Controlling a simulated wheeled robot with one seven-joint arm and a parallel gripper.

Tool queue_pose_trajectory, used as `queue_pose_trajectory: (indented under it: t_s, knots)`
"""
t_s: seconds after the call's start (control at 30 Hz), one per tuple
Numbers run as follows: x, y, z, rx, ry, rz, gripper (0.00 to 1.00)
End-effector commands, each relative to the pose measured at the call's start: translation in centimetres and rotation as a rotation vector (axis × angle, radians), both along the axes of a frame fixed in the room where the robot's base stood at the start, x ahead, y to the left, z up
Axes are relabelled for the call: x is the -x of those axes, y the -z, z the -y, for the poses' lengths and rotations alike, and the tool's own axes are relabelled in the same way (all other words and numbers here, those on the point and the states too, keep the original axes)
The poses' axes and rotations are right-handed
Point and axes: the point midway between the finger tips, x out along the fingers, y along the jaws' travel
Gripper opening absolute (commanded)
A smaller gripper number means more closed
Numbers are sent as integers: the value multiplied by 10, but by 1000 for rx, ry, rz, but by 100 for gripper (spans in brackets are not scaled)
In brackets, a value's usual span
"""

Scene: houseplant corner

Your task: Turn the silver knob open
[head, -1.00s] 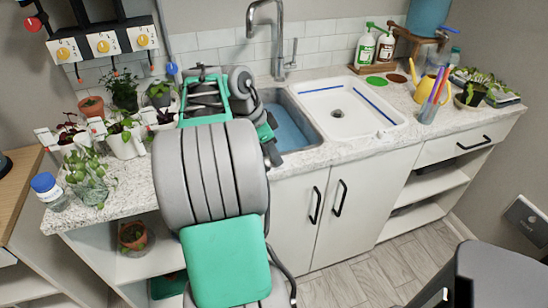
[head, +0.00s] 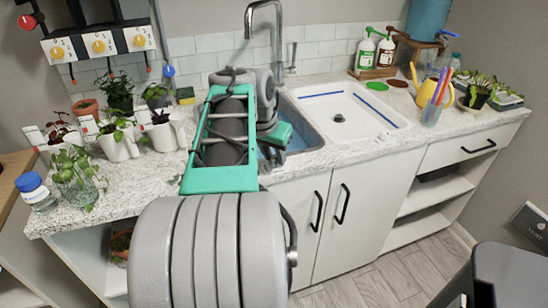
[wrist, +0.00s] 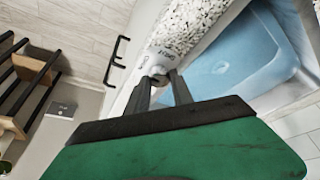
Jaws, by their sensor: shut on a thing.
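In the wrist view, the small silver knob (wrist: 156,72) sits at the front edge of the speckled counter, by a pale plate (wrist: 162,54) with small dark lettering too blurred to read. My gripper (wrist: 160,82) has its two dark fingers shut on the knob, one on each side. The fingers and the green palm hide part of the knob, and its turn angle is not clear. In the head view my own arm hides the knob and the fingertips.
A sink basin (head: 307,134) with a white draining tray (head: 355,118) lies beside my arm. Potted plants (head: 118,140) and a blue-capped jar (head: 36,193) crowd the counter's left. White cupboard doors (head: 365,205) with black handles are below. A dark grey object (head: 510,272) stands front right.

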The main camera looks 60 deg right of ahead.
Motion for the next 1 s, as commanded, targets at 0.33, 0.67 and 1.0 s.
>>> queue_pose_trajectory:
  t_s: [0.33,0.67,1.0]
  knots:
    - [0,1,0,-2,-41,-1,0]
    - [0,1,0,-2,-41,-1,33]
    - [0,0,0,-1,-40,0,49]
